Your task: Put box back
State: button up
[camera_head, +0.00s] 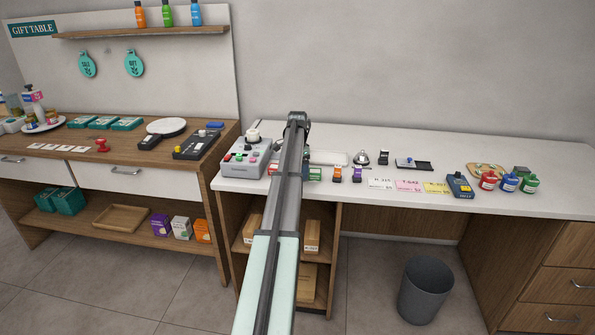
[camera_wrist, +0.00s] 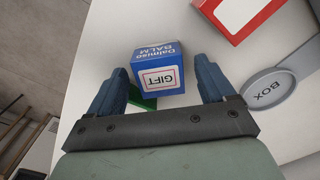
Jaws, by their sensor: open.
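My gripper (camera_wrist: 162,72) is open, with one dark blue finger on each side of the box and visible gaps between. I cannot tell how far the fingertips are above or around it. A green piece (camera_wrist: 143,99) shows partly behind the box. In the head view my arm hides the fingers, and I cannot make out the blue box there.
The wrist view also shows a red-edged white item (camera_wrist: 240,14) and a grey round piece marked BOX (camera_wrist: 268,92). In the head view, a grey button console (camera_head: 246,160) is left of my arm; small boxes (camera_head: 337,174) and cards (camera_head: 409,185) are right. A bin (camera_head: 425,290) stands on the floor.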

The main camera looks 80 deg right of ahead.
notch_tip(320, 180, up, 12)
jog(key=shift+f, duration=0.15)
dwell(0.3)
jog(key=shift+w, duration=0.1)
dwell(0.4)
